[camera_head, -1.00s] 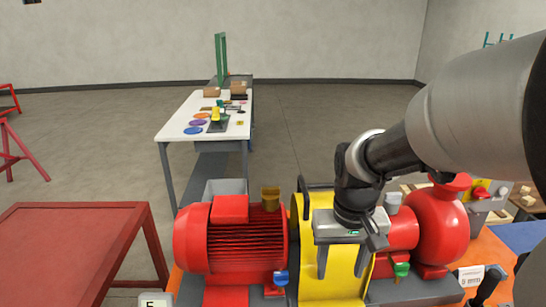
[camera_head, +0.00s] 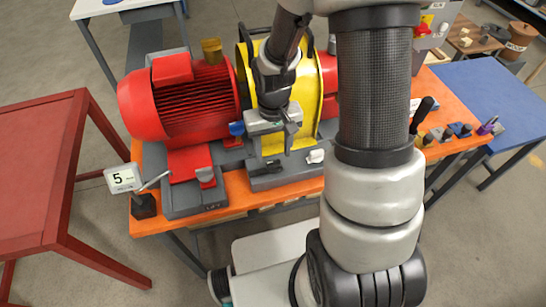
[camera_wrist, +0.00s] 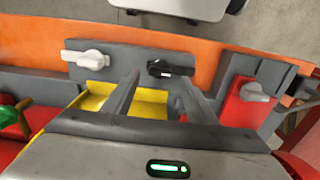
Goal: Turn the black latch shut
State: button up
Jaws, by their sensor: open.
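The black latch (camera_head: 268,168) sits on the grey front face of the pump base, below the yellow guard (camera_head: 305,105). In the wrist view the black latch (camera_wrist: 170,68) has its handle lying roughly sideways in the picture. My gripper (camera_head: 273,153) is open and points down just above the latch. In the wrist view the two fingers of my gripper (camera_wrist: 158,84) are apart, with nothing between them, and the latch shows just beyond their tips. I cannot tell whether a finger touches it.
A white latch (camera_head: 316,156) and a grey latch (camera_head: 205,175) on a red block stand on either side. A red motor (camera_head: 180,95) is at left. A tag marked 5 (camera_head: 123,178) stands at the orange bench's (camera_head: 150,222) front left corner.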

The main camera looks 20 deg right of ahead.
aim_at(273, 162)
jog(key=shift+f, duration=1.95)
grip_shut()
